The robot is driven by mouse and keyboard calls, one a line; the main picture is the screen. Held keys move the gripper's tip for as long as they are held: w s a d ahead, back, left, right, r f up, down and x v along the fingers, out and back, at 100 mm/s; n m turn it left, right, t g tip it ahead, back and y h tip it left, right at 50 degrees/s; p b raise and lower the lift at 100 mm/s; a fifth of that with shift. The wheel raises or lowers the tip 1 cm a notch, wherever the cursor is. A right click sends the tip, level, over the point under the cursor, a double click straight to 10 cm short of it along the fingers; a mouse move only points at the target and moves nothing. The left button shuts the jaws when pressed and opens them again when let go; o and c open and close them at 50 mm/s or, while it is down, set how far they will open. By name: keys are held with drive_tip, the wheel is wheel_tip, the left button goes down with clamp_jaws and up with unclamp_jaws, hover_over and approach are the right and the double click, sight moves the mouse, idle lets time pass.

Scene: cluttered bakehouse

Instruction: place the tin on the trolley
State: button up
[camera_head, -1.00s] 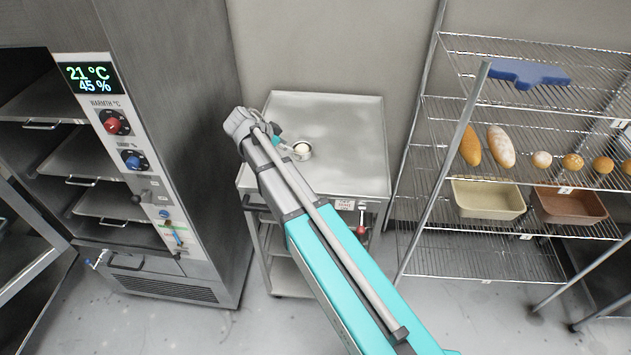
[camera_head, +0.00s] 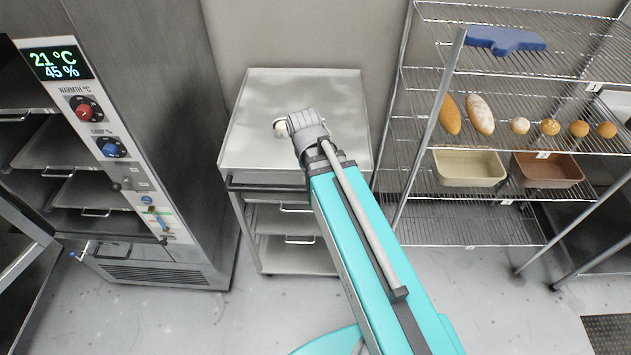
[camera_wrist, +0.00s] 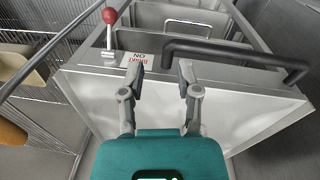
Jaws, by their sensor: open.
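The trolley stands at centre in the head view, with a bare steel top (camera_head: 255,100) and drawers below. A cream tin (camera_head: 468,167) and a brown tin (camera_head: 546,170) sit side by side on the wire rack; I cannot tell which one the task means. My gripper (camera_wrist: 162,75) is open and empty in the wrist view, its fingertips over the trolley's edge (camera_wrist: 225,75) beside the brake label and black handle. In the head view, my arm hides the fingers. A small pale round shape (camera_head: 281,127) shows beside my wrist, partly hidden; I cannot tell what it is.
The wire rack (camera_head: 505,85) at the right also holds a blue object (camera_head: 505,40) and several breads (camera_head: 480,115). A steel cabinet (camera_head: 150,120) with a display stands at the left. A red-knobbed lever (camera_wrist: 109,18) stands at the trolley's edge.

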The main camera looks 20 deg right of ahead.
drive_tip(key=s+n+y, duration=0.1)
drive_tip(key=s+n, duration=0.1)
drive_tip(key=shift+s+d, duration=0.15)
drive_tip(key=shift+s, duration=0.25)
idle(1.1)
